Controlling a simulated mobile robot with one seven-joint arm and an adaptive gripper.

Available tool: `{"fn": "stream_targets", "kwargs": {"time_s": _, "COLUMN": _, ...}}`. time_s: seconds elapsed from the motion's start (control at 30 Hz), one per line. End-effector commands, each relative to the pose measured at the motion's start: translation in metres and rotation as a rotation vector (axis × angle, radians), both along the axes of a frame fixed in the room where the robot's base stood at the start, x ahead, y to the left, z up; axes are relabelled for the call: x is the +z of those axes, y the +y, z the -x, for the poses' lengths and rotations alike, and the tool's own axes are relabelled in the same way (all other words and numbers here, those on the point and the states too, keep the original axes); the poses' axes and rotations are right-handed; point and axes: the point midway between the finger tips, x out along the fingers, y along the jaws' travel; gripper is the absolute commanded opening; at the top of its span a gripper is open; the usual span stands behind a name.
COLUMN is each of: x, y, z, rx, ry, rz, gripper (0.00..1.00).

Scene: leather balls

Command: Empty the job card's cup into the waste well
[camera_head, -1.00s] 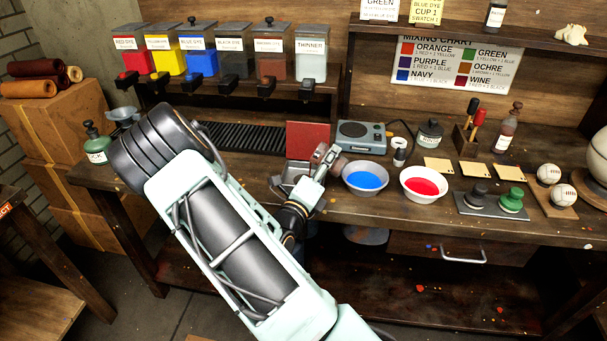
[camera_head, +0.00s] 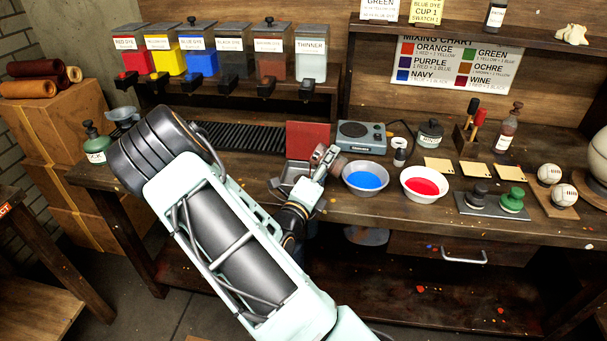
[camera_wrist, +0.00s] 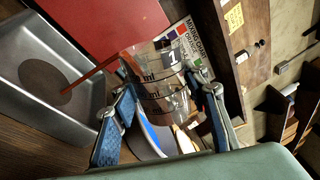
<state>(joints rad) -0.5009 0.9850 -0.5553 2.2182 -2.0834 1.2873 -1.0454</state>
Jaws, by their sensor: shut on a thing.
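My gripper (camera_wrist: 160,120) is shut on a clear measuring cup (camera_wrist: 168,82) with dark ml marks and a label reading 1. The cup is tipped in the wrist view; its contents cannot be told. The waste well (camera_wrist: 48,78) is a grey metal basin with a dark round patch, just left of the cup. A thin reddish strip (camera_wrist: 92,76) runs between cup and well; I cannot tell whether it is liquid or an edge. In the head view my gripper (camera_head: 326,158) is beside the well, partly hiding it. The yellow job card (camera_head: 428,11) reads blue dye, cup 1.
A red panel (camera_head: 308,139) stands behind the well. A bowl of blue (camera_head: 366,180) and a bowl of red (camera_head: 426,187) sit just right of my gripper. A scale (camera_head: 361,136) is behind them. Dye dispensers (camera_head: 200,60) line the back left.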

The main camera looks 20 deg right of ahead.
Motion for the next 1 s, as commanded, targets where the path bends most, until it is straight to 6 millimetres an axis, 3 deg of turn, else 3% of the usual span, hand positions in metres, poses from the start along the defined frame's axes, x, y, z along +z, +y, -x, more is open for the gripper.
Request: {"fn": "stream_targets", "kwargs": {"time_s": 1.0, "x": 0.0033, "y": 0.0040, "z": -0.0046, "rx": 0.000, "ry": 0.055, "rz": 0.049, "gripper": 0.14}}
